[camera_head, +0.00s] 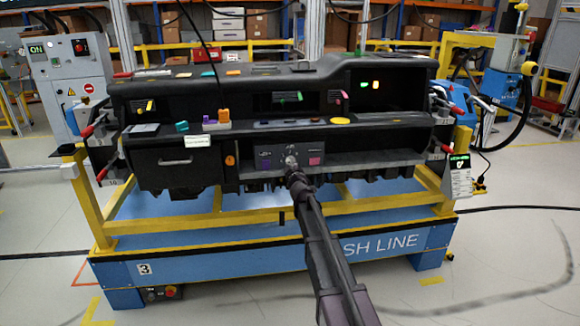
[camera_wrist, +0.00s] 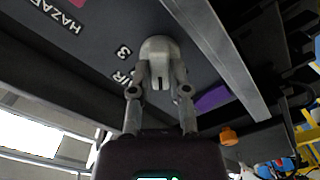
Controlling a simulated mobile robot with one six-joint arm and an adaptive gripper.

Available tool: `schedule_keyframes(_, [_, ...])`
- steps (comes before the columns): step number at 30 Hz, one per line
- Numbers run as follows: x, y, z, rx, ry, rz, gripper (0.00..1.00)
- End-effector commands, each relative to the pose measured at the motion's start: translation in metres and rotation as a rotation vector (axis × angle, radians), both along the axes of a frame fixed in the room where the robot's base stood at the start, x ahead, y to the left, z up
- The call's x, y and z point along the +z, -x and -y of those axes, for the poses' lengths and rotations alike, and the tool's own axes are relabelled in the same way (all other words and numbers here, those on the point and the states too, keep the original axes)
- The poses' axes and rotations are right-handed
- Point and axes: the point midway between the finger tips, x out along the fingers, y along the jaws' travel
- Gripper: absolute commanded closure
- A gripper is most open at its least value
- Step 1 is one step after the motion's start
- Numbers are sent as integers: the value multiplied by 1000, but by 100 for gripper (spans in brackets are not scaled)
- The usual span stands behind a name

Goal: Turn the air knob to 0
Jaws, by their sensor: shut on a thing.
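The air knob (camera_wrist: 160,48) is a rounded grey knob on the dark panel of the dashboard, beside the printed "AIR" label and a "3" mark. My gripper (camera_wrist: 159,82) has its two fingers on either side of the knob, shut on it. The fingers hide part of the knob's sides, and I cannot tell its exact setting. In the head view my gripper (camera_head: 292,168) meets the control panel at the dashboard's lower middle, and the knob there is small.
A "HAZARD" label (camera_wrist: 62,14) and a purple piece (camera_wrist: 210,98) lie near the knob. A grey metal bar (camera_wrist: 222,55) runs close on the right. The dashboard (camera_head: 240,90) sits on a yellow and blue stand (camera_head: 200,265). A small display (camera_head: 459,175) hangs at the right.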

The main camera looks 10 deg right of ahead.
Motion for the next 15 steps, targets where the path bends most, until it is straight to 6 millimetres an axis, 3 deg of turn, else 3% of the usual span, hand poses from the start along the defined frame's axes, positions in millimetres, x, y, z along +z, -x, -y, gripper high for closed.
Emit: schedule_keyframes(15, [-1,-2,-1,1,478,-1,100])
